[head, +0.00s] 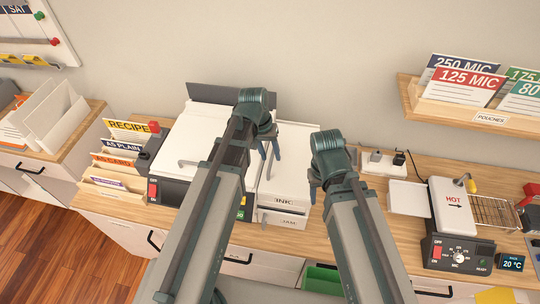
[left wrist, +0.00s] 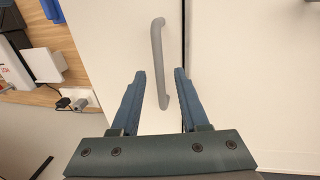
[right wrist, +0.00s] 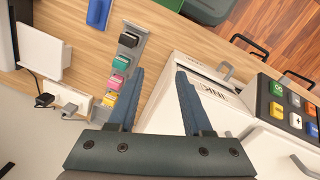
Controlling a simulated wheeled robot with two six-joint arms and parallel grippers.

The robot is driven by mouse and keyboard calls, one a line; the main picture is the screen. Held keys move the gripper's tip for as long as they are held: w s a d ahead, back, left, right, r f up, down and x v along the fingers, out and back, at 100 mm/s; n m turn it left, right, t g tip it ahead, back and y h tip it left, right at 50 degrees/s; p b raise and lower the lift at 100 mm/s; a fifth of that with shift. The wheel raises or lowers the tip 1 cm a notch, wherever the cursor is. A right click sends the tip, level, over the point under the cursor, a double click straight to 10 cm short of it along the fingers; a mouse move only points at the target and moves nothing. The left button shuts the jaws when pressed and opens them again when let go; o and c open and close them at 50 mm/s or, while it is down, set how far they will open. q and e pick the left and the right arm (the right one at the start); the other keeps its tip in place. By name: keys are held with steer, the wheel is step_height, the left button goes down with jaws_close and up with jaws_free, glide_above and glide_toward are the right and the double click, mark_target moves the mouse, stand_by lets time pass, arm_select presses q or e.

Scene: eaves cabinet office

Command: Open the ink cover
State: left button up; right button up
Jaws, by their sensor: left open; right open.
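The ink cover (head: 298,150) is the white right-hand top panel of the machine, above a label reading INK (head: 284,201). Its grey bar handle (left wrist: 158,62) shows in the left wrist view, beside a dark seam. My left gripper (head: 270,150) is open above this handle. In the left wrist view the handle's lower end lies between the fingertips (left wrist: 166,72), with nothing gripped. My right gripper (head: 313,190) is open and empty beside the machine's right side. In the right wrist view the INK label (right wrist: 213,88) is near its fingertips.
Coloured ink blocks (right wrist: 118,80) stand in a grey strip right of the machine. A button panel (right wrist: 290,110) is at its front. A laminator (head: 450,215) is farther right. Card holders (head: 125,160) stand left. A pouch shelf (head: 480,112) is on the wall.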

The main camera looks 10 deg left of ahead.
arm_select(q)
steer(key=shift+c, duration=0.3)
jaws_close()
stand_by(1.1)
